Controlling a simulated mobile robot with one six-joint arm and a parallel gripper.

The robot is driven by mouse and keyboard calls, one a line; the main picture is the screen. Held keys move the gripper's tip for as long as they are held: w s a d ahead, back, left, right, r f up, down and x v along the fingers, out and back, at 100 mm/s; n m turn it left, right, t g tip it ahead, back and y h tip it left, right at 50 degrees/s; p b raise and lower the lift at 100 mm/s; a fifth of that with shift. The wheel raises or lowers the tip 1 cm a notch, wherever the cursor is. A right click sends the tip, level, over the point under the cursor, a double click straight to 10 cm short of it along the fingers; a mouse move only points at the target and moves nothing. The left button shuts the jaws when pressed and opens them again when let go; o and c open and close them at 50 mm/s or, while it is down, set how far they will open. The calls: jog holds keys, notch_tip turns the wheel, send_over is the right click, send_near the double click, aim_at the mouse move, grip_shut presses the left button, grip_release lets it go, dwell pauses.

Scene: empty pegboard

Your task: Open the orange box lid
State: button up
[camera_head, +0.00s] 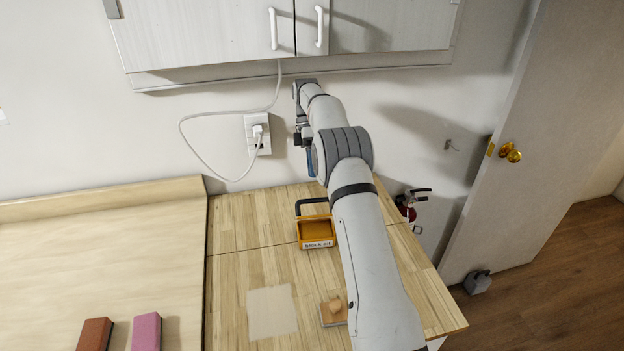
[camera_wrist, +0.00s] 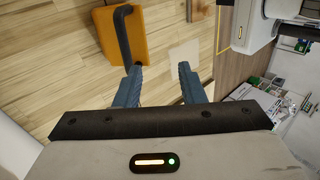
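The orange box (camera_head: 316,241) stands on the wooden table, with a white label on its front and a black handle (camera_head: 312,202) at its back left.
A wooden block on a small board (camera_head: 333,310) and a pale square (camera_head: 271,312) lie in front of the box. A brown block (camera_head: 95,335) and a pink block (camera_head: 146,332) are at lower left. A white cable loops from the wall outlet (camera_head: 257,134); cabinets hang above.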

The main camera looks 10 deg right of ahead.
jog(key=shift+r, duration=0.4)
jog(key=shift+c, duration=0.6)
